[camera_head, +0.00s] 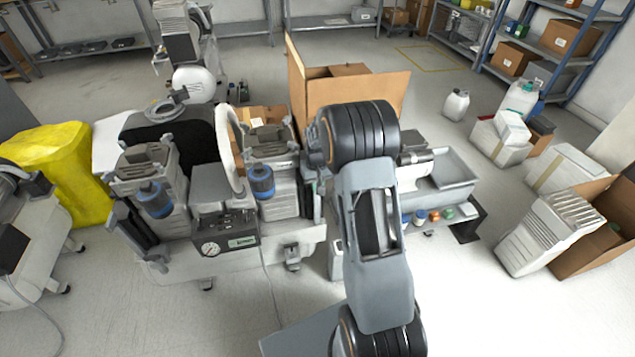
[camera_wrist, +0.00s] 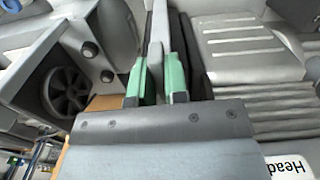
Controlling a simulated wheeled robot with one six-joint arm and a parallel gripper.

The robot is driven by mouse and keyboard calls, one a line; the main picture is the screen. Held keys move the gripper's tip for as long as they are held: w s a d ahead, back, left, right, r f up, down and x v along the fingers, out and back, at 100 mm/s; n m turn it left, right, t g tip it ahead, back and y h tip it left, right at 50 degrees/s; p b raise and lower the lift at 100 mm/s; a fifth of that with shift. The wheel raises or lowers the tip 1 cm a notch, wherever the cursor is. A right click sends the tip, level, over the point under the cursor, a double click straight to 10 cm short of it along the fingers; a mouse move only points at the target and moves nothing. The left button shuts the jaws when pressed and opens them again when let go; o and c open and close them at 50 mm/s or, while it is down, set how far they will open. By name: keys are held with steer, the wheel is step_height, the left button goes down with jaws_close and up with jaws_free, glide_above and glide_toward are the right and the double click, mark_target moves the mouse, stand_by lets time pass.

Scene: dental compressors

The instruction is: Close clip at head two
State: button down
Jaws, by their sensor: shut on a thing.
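The compressor unit (camera_head: 215,240) stands on the floor with two ribbed grey heads, a left one (camera_head: 145,165) and a right one (camera_head: 270,150). My arm reaches to the right side of the right head; the gripper there is mostly hidden in the head view. In the wrist view my gripper (camera_wrist: 155,82) has green fingertips shut on a narrow grey clip lever (camera_wrist: 158,35). The ribbed head body (camera_wrist: 240,50) lies just right of the fingers. A label (camera_wrist: 290,167) reads "Head"; its number is cut off. Whether the clip is latched cannot be told.
In the wrist view a grey housing with a dark fan wheel (camera_wrist: 67,92) is close on the left. An open cardboard box (camera_head: 345,85) stands behind the unit, a grey tray (camera_head: 445,170) to the right. Floor in front is clear, except for a thin cable.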

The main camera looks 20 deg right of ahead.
steer(key=shift+m, duration=0.3)
stand_by(0.4)
steer(key=c, duration=1.1)
jaws_free()
steer(key=shift+c, duration=0.2)
step_height(320, 180, up, 14)
steer(key=p, duration=0.3)
steer(key=shift+p, duration=0.4)
steer(key=shift+f, duration=0.1)
